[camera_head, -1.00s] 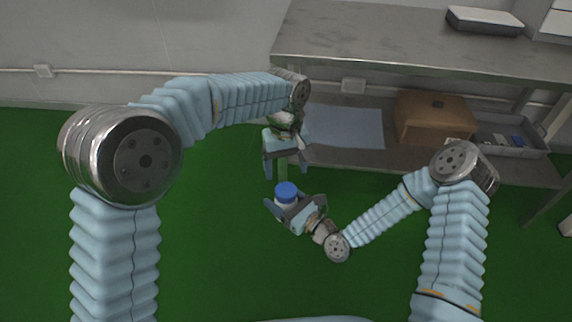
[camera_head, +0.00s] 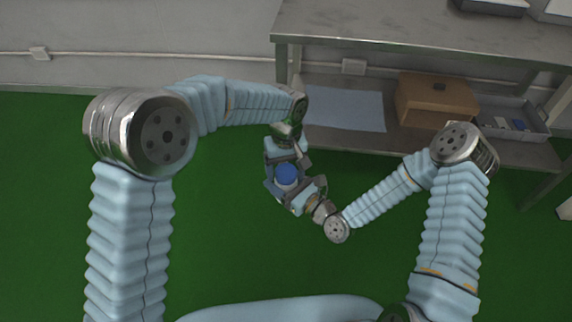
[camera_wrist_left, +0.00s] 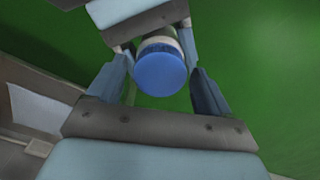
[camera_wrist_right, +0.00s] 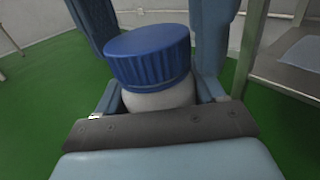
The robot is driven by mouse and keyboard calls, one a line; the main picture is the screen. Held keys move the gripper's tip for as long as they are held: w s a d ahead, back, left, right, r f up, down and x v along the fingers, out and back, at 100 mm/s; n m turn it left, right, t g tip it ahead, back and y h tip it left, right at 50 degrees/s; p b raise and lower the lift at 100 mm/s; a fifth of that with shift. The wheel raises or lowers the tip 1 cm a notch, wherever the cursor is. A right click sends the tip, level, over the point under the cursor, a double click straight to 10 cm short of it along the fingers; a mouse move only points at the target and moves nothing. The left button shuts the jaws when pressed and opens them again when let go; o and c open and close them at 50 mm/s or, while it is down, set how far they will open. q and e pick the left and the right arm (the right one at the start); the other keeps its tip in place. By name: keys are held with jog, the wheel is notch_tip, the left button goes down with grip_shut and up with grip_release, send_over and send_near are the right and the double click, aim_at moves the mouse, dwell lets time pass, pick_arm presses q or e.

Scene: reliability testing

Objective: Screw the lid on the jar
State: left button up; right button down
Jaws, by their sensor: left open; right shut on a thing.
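The white jar (camera_wrist_right: 158,98) has a blue ribbed lid (camera_wrist_right: 150,54) on its top. My right gripper (camera_wrist_right: 158,92) is shut on the jar's body and holds it in the air. The lid also shows in the head view (camera_head: 287,173) and in the left wrist view (camera_wrist_left: 160,73). My left gripper (camera_wrist_left: 163,85) is open, with one finger on each side of the lid. A gap shows between the lid and these fingers in the left wrist view. In the head view my two grippers meet at the jar. Whether the lid is tight cannot be told.
A metal workbench (camera_head: 420,35) stands at the back right. Its lower shelf holds a brown box (camera_head: 437,98), a grey tray (camera_head: 508,122) and a pale blue sheet (camera_head: 345,108). The green floor (camera_head: 240,250) under the jar is clear.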

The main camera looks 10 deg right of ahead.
pick_arm(q)
jog(key=shift+c, duration=0.2)
jog(key=c, duration=1)
jog(key=m, duration=0.5)
jog(key=shift+c, duration=0.2)
jog(key=m, duration=0.6)
jog(key=shift+m, duration=0.3)
jog(key=o, duration=1.2)
jog(key=shift+o, duration=0.2)
jog(key=shift+r, duration=0.1)
notch_tip(320, 180, up, 12)
